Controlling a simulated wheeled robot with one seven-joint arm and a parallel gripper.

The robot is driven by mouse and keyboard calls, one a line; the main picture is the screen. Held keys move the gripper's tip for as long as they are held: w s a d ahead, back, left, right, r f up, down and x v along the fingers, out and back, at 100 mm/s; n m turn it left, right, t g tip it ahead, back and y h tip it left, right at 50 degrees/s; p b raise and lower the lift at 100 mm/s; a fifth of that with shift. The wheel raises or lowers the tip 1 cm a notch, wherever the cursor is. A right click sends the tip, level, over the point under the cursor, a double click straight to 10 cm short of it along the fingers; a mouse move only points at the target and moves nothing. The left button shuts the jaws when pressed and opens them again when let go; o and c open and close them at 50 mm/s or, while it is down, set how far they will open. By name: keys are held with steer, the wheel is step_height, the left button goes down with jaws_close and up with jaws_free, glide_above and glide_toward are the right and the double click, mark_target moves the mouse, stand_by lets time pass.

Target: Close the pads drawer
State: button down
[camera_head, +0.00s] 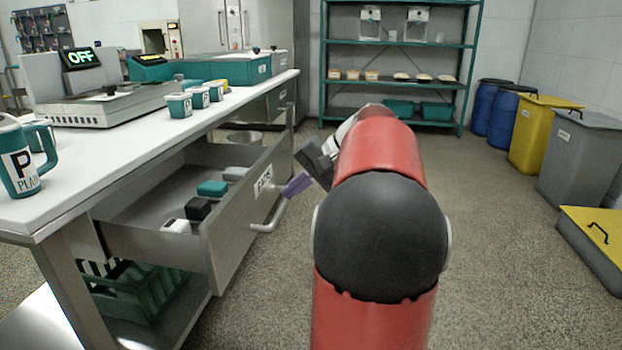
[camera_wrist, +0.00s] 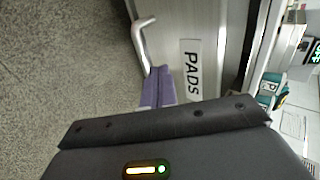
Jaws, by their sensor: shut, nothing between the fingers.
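The pads drawer (camera_head: 243,204) is pulled out from under the white bench, with several small pads in it, among them a teal one (camera_head: 212,188) and a black one (camera_head: 198,208). Its front carries a label reading PADS (camera_wrist: 192,70) in the wrist view. A bar handle (camera_head: 268,227) stands off the drawer front; it also shows in the wrist view (camera_wrist: 138,40). My gripper (camera_head: 300,184), with purple fingers, is shut and empty at the drawer front, beside the label and close to the handle. The wrist view shows the fingers (camera_wrist: 158,85) by the handle's end; I cannot tell whether they touch it.
The white bench (camera_head: 110,150) holds a scale-like device (camera_head: 90,95), several small labelled cups (camera_head: 180,105) and a teal mug (camera_head: 20,160). A green crate (camera_head: 140,295) sits below the drawer. The floor right of the drawer is open; bins (camera_head: 588,150) stand at the far right.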

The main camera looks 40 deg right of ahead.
mark_target(258, 199)
steer(key=w+a, duration=0.1)
steer(key=w, duration=0.1)
steer(key=w+a+f, duration=0.1)
steer(key=w+a, duration=0.1)
steer(key=shift+a, duration=0.1)
stand_by(0.3)
steer(key=w+a+p, duration=0.2)
steer(key=w+a, duration=0.2)
steer(key=w, duration=0.2)
steer(key=w+a+p, duration=0.2)
steer(key=w+a, duration=0.3)
steer(key=w, duration=0.1)
steer(key=w+a+p, duration=0.3)
steer(key=w+a, duration=0.2)
steer(key=w, duration=0.1)
steer(key=shift+w+a+r, duration=0.1)
steer(key=shift+w+a, duration=0.15)
steer(key=shift+w, duration=0.05)
steer(key=shift+w+a, duration=0.1)
steer(key=shift+w, duration=0.05)
steer(key=shift+a+r, duration=0.1)
